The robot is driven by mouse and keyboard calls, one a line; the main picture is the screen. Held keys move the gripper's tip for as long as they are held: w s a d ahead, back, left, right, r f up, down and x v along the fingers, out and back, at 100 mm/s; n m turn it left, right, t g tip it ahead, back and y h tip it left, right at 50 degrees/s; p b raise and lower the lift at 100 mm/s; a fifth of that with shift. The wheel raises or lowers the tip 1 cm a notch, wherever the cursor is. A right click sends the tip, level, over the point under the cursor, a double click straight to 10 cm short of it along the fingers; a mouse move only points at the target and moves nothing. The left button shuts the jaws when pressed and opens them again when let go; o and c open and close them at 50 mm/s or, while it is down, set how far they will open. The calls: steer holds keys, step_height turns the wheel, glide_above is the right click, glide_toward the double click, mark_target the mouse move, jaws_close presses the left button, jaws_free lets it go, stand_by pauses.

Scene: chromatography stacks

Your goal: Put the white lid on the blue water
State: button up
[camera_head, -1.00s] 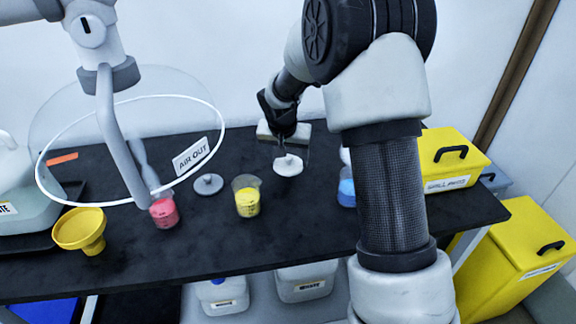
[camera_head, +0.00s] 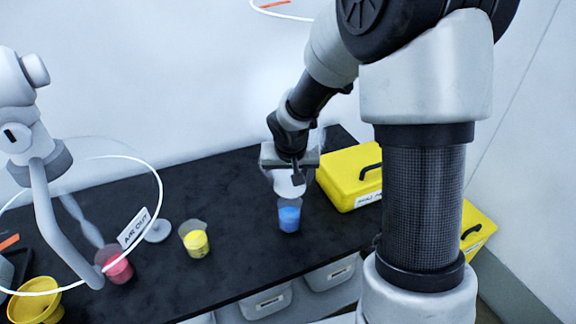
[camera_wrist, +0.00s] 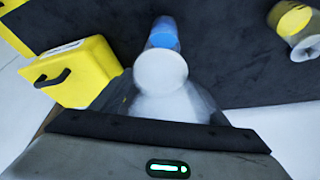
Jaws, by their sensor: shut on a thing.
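My gripper (camera_head: 291,172) is shut on the white lid (camera_head: 289,184) and holds it above the table. In the head view the lid is tilted and shows just above and behind the rim of the beaker of blue water (camera_head: 289,217). The beaker stands upright on the black table. In the wrist view the lid's round white face (camera_wrist: 160,70) partly overlaps the blue beaker (camera_wrist: 163,36). The lid appears apart from the beaker, but the exact gap is hard to judge. A pale blurred shape hides the grip in the wrist view.
A yellow waste box (camera_head: 345,180) stands close to the right of the blue beaker. A yellow beaker (camera_head: 195,240), a grey lid (camera_head: 158,231), a red beaker (camera_head: 116,265) and a yellow funnel (camera_head: 36,300) are to the left. The black table (camera_head: 240,215) is clear between the yellow and blue beakers.

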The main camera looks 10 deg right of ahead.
mark_target(290, 188)
steer(key=shift+f+b, duration=2)
steer(key=shift+f, duration=0.5)
steer(key=shift+f+b, duration=0.2)
steer(key=shift+b, duration=0.3)
steer(key=shift+f+b, duration=0.6)
steer(key=shift+b, duration=0.05)
steer(key=shift+f, duration=0.15)
steer(key=shift+f+b, duration=0.3)
steer(key=shift+b, duration=0.3)
steer(key=o, duration=1.4)
steer(key=shift+r, duration=0.1)
